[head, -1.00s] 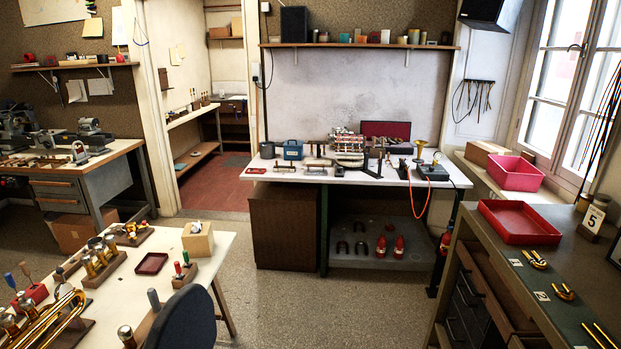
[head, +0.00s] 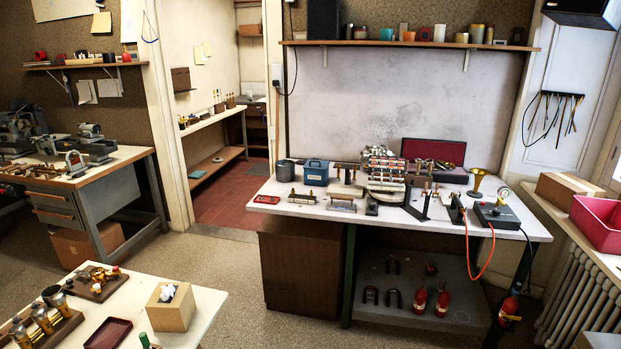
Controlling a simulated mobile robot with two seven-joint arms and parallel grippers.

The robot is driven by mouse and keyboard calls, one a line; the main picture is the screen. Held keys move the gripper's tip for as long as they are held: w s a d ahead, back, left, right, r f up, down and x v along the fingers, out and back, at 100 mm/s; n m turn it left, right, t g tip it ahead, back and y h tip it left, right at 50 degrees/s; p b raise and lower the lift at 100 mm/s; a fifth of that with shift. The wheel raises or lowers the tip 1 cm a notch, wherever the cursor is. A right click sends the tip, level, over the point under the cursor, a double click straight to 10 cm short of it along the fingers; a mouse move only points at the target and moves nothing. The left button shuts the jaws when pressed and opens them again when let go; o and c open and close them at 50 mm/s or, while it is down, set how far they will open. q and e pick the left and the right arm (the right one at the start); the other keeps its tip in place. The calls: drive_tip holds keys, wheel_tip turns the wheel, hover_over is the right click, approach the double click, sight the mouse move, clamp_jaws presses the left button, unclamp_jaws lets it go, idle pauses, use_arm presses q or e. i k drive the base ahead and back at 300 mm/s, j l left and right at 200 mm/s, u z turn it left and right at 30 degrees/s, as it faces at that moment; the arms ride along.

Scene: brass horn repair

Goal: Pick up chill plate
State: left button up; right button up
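I cannot tell for certain which thing is the chill plate. The white-topped bench (head: 420,224) against the back wall carries many small metal parts. Among them are a flat grey block (head: 345,191) and a low metal piece on a stand (head: 302,197) near the front left. A dark angled metal piece (head: 418,211) lies near the middle front. A stacked silver and red assembly (head: 386,172) stands behind them. Neither of my grippers is in view.
A blue box (head: 316,173), a red case (head: 432,151), a brass bell (head: 477,182) and a dark control box (head: 502,214) share the bench. An orange hose (head: 490,262) hangs off its front. A near table (head: 205,308) stands at lower left. Open floor (head: 240,280) lies between.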

sight(335, 206)
drive_tip(key=i+l+u, duration=0.1)
drive_tip(key=i, duration=0.35)
drive_tip(key=i+l, duration=0.35)
drive_tip(key=i+l+u, duration=0.15)
drive_tip(key=i, duration=0.35)
